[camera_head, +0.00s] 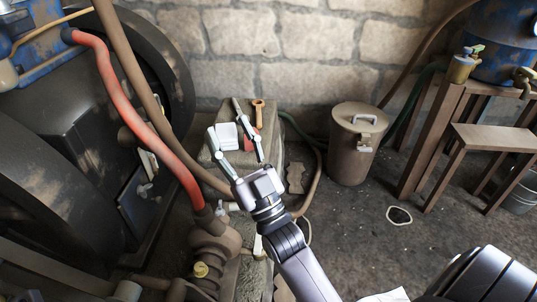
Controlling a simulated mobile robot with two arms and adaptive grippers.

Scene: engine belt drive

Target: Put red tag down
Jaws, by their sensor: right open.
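My right gripper (224,116) reaches in from the bottom over a stone block (276,152) by the wall. Its two fingers are spread apart, with nothing held between them. A white piece (226,136) lies on the block, seen between the fingers. My left gripper is not in view.
An orange-brown ring-ended tool (259,106) lies on the block. A large engine with a red hose (130,118) fills the left. A lidded brown can (355,150) stands right of the block. A wooden stand (487,137) is farther right. Floor in between is mostly clear.

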